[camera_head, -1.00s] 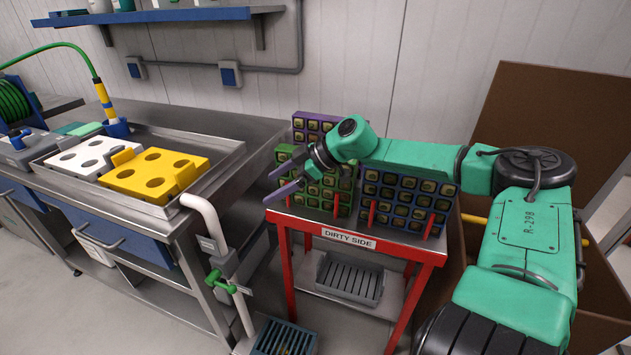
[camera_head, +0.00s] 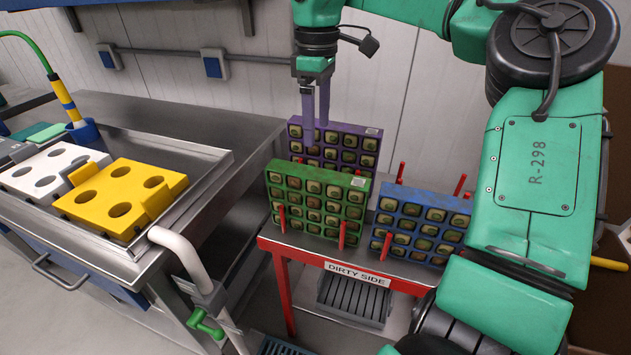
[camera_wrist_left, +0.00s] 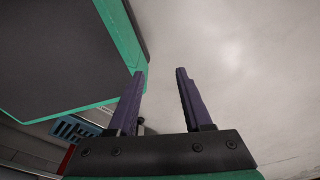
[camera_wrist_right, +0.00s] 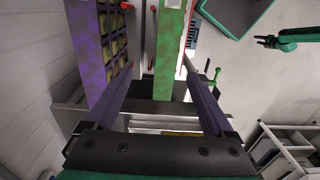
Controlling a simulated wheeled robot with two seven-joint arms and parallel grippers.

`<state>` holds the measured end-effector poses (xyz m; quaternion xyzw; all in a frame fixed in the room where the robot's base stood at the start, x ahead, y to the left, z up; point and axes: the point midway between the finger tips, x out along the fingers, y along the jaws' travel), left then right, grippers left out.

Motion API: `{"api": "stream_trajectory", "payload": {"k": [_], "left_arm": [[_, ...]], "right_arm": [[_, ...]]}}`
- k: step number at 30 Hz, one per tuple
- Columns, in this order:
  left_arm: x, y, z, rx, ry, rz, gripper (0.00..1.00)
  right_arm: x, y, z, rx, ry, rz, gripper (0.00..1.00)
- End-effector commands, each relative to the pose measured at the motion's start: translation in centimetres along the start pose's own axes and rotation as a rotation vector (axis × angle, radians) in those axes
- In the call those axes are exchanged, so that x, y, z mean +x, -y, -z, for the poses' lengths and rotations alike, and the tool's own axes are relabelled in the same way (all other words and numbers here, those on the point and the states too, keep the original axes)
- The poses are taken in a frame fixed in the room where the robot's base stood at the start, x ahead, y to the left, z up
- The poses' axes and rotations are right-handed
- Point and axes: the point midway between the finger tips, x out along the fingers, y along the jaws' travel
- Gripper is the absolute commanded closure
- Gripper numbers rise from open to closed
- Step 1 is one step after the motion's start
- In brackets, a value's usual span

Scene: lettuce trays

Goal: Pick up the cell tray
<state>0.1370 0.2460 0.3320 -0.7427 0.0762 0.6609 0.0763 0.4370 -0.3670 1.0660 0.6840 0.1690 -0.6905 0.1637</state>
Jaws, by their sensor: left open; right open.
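Three cell trays stand on edge in a red-framed rack marked DIRTY SIDE. The purple tray (camera_head: 335,128) is at the back, the green tray (camera_head: 317,203) in front left and the blue tray (camera_head: 421,222) at the right. My right gripper (camera_head: 316,143) points down, open and empty, its fingers over the purple tray's left part and behind the green tray. In the right wrist view the green tray (camera_wrist_right: 169,50) shows edge-on between the open fingers (camera_wrist_right: 160,80), and the purple tray (camera_wrist_right: 95,55) is at the left. My left gripper (camera_wrist_left: 160,80) is open and empty over floor, outside the head view.
Red posts (camera_head: 342,235) stick up along the rack (camera_head: 300,240). At the left, a steel sink bench holds a yellow holed block (camera_head: 120,198) and a white one (camera_head: 50,172). A white pipe with a green valve (camera_head: 207,325) stands beside the rack. A wall shelf is above.

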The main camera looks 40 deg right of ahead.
Motion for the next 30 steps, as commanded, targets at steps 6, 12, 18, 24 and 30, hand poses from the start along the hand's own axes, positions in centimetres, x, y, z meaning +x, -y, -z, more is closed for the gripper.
{"api": "stream_trajectory", "payload": {"k": [6, 12, 18, 24, 30], "left_arm": [[-0.1, 1.0, -3.1, 0.002, 0.05, 0.014, 0.5], [-0.4, 1.3, -3.8, 0.0, 0.061, 0.017, 0.5], [-1.2, 0.8, -1.6, -0.003, 0.027, 0.01, 0.5], [-1.2, 0.6, -1.5, -0.001, 0.024, 0.007, 0.5], [-1.2, 0.5, -1.7, 0.0, 0.029, 0.007, 0.5]], "right_arm": [[5.5, 0.1, 0.0, -0.004, 0.0, 0.007, 0.12], [8.8, 0.1, 0.1, -0.003, -0.002, 0.005, 0.12], [12.3, -0.1, 0.1, -0.003, 0.001, 0.007, 0.12], [13.9, -0.1, 0.1, -0.003, -0.003, 0.001, 0.12], [13.9, -0.1, 0.1, -0.003, -0.003, 0.001, 0.47]]}}
